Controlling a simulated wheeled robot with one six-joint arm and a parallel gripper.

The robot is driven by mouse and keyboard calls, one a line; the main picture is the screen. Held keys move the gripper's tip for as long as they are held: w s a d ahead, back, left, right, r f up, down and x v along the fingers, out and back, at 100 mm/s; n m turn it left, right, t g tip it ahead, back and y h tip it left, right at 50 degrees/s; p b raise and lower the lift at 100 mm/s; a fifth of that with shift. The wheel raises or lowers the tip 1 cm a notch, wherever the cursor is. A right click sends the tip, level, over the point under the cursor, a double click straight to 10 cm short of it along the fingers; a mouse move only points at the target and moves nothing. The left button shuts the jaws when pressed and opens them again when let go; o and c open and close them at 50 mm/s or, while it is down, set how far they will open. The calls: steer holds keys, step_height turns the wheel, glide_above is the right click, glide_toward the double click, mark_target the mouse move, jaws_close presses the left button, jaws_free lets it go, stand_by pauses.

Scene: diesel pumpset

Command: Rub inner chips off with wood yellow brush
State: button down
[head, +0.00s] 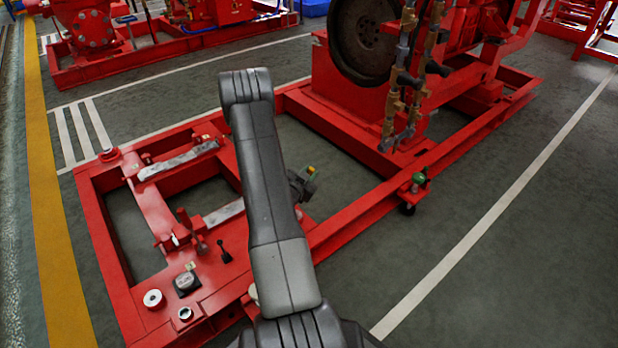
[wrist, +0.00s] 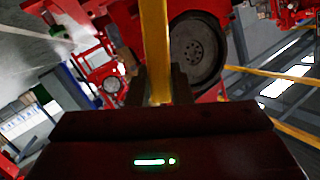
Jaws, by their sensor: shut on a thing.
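My gripper (wrist: 159,88) is shut on a yellow bar-shaped handle, which I take for the yellow brush (wrist: 155,45). The handle runs up from between the dark fingers and out of the top of the wrist view, so its bristles are not seen. In the head view, my gripper (head: 304,180) shows only in part to the right of my grey arm, above the opening in the red base frame. A small yellow bit, likely the brush (head: 311,170), shows at its tip. I cannot make out any chips in either view.
The red pumpset base frame (head: 105,255) carries pale metal strips (head: 180,160), a white ring (head: 153,299), a small cup (head: 185,313) and a square device (head: 187,282). A large dark flywheel (head: 367,38) and brass-fitted pipes (head: 396,95) stand behind. The floor at right is clear.

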steer(key=shift+r+p, duration=0.3)
steer(key=shift+r, duration=0.65)
steer(key=w+d+b, duration=0.3)
steer(key=w+d, duration=0.4)
steer(key=d, duration=0.2)
steer(key=shift+d, duration=0.35)
